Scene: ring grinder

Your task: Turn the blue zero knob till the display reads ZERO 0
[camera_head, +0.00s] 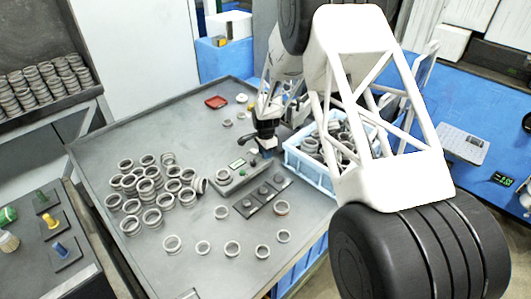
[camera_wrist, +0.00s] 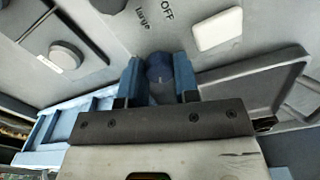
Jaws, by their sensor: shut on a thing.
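The blue zero knob (camera_wrist: 158,68) sits between the two blue fingers of my gripper (camera_wrist: 158,82) in the wrist view, which are shut on it. A pale line shows on the knob's face. In the head view, my gripper (camera_head: 267,152) points down at the right end of the grey gauge box (camera_head: 230,182), and the knob is hidden there by the fingers. The display's reading cannot be made out in the wrist view either.
Many metal rings (camera_head: 150,185) lie left of the box and along the table front. A plate with dark round parts (camera_head: 263,194) lies in front of it. A light blue crate (camera_head: 310,172) stands close on the right. A white button (camera_wrist: 217,30) is near the knob.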

